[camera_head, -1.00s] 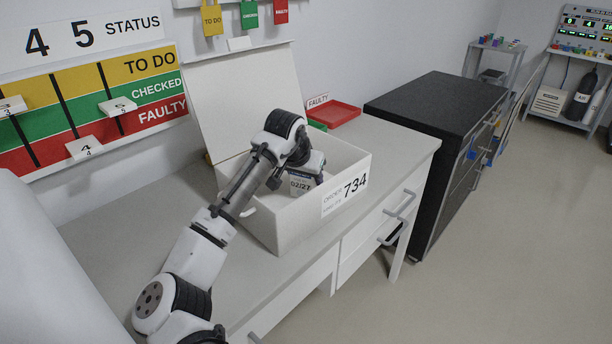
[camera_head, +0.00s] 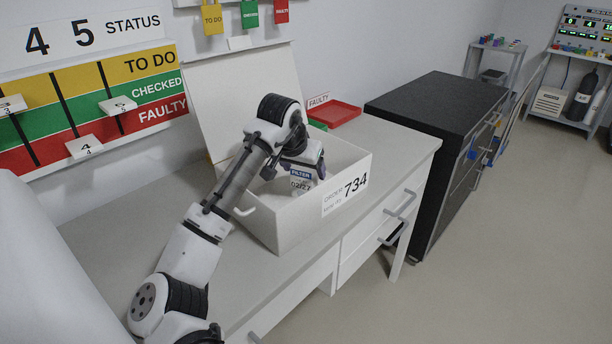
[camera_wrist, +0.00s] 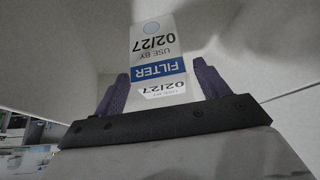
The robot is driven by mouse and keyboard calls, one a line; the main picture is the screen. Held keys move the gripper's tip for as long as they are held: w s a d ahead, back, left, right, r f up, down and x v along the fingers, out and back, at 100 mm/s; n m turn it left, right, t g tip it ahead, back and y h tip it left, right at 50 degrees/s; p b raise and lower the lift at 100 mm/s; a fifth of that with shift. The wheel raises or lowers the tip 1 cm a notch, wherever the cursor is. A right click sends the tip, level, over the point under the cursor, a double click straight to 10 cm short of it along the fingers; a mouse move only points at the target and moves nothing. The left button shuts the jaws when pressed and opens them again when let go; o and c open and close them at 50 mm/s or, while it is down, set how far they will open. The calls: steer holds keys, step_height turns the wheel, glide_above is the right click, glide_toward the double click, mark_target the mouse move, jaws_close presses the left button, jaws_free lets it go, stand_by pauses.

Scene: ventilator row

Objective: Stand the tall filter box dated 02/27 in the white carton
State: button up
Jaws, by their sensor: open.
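The carton's lid (camera_head: 245,90) stands open at the back. A red tray (camera_head: 335,113) marked FAULTY lies behind the carton. A black-topped cabinet (camera_head: 435,105) stands to the right. The status board (camera_head: 90,100) hangs on the wall at left. The counter left of the carton is bare.

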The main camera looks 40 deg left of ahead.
steer(key=v, duration=0.8)
